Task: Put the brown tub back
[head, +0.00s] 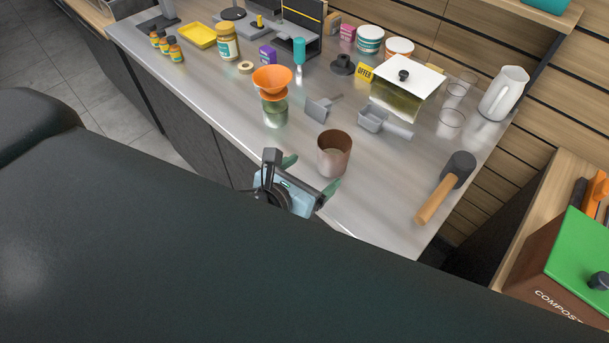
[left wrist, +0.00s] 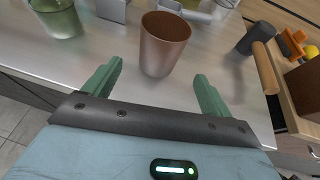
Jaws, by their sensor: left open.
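The brown tub (head: 334,154) stands upright on the steel counter, near its front edge. It looks empty inside from above. In the left wrist view the tub (left wrist: 163,46) stands just beyond my fingertips, centred between them. My left gripper (head: 312,174) is open, with its two green fingers spread on the near side of the tub. The fingers also show in the left wrist view (left wrist: 157,88), and nothing is between them. My right gripper is not in view.
A green glass jar (head: 275,113) with an orange funnel (head: 272,80) stands left of the tub. A grey scoop (head: 383,122) lies behind it. A mallet (head: 447,186) lies to the right. A lidded clear box (head: 402,91) and a white pitcher (head: 503,93) stand farther back.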

